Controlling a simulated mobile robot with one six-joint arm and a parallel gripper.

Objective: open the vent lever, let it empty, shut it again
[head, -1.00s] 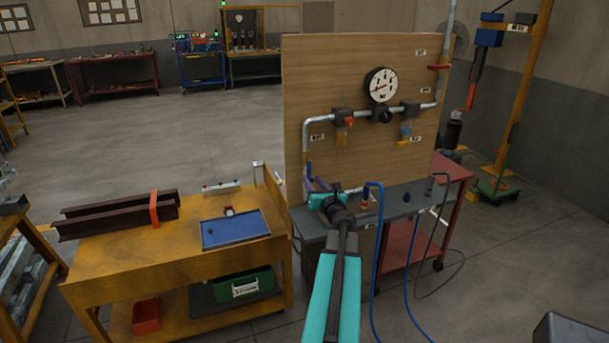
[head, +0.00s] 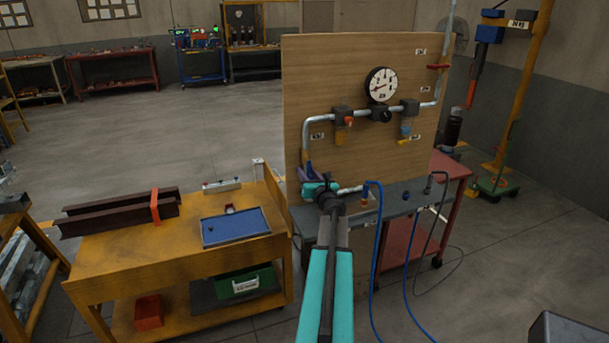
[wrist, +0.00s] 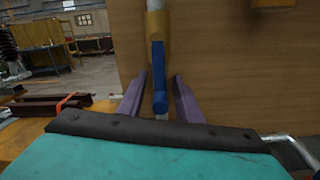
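A blue lever (wrist: 159,78) hangs straight down from a yellow valve body (wrist: 157,35) on the pipe in the wrist view. I take it to be the vent lever. My gripper (wrist: 159,98) is open, with one purple finger on each side of the lever and a gap to each. In the head view my gripper (head: 306,175) is at the lower left of the wooden board (head: 340,65), by the pipe's lower end. There the gripper largely hides the lever. The round gauge (head: 382,85) is on the board; its reading is too small to tell.
Other valves, one with an orange knob (head: 349,120), sit along the pipe (head: 325,118). A blue hose (head: 379,230) rises beside the grey bench (head: 405,196). A yellow cart (head: 150,258) with a blue tray (head: 235,240) stands left of my arm.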

